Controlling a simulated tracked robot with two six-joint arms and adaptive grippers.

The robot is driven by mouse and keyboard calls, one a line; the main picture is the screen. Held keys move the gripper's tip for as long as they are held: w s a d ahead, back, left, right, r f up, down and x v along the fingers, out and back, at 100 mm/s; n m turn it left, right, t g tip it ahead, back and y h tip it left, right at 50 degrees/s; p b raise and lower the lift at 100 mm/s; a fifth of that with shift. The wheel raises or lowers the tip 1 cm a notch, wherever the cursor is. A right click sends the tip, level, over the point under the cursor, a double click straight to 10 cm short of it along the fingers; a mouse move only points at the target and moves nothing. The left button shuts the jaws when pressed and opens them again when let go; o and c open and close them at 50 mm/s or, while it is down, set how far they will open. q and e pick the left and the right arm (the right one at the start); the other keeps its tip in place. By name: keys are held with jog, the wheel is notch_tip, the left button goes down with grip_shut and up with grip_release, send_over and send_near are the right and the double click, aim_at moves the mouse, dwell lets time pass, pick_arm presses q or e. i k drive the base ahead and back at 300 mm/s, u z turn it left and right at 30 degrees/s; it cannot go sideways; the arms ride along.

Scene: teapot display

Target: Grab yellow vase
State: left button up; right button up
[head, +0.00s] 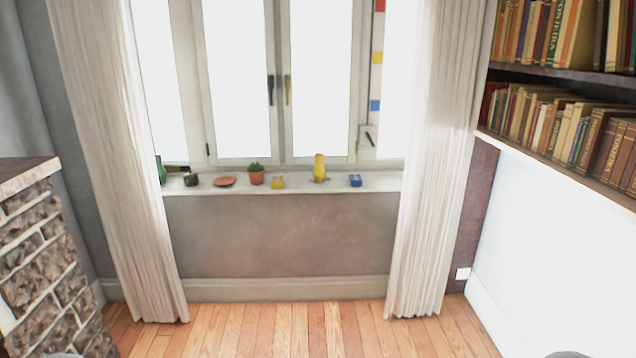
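The yellow vase (320,168) stands upright on the white window sill (300,187), right of the middle, in front of the window. It is small and far off in the head view, and nothing hides it. Neither of my grippers is in view. Only small grey rounded parts, which may be mine, show at the bottom left and bottom right edges.
Beside the vase are a yellow block (278,183) and a blue block (355,181). Further left are a potted cactus (256,176), an orange dish (225,181) and a dark cup (192,180). Curtains (435,180) flank the sill. The wooden floor (300,330) is clear.

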aim_at(319, 171)
jog(key=z, duration=0.05)
jog(key=i, duration=1.35)
jog(key=u, duration=0.3)
jog(key=i, duration=2.2)
jog(key=u, duration=0.3)
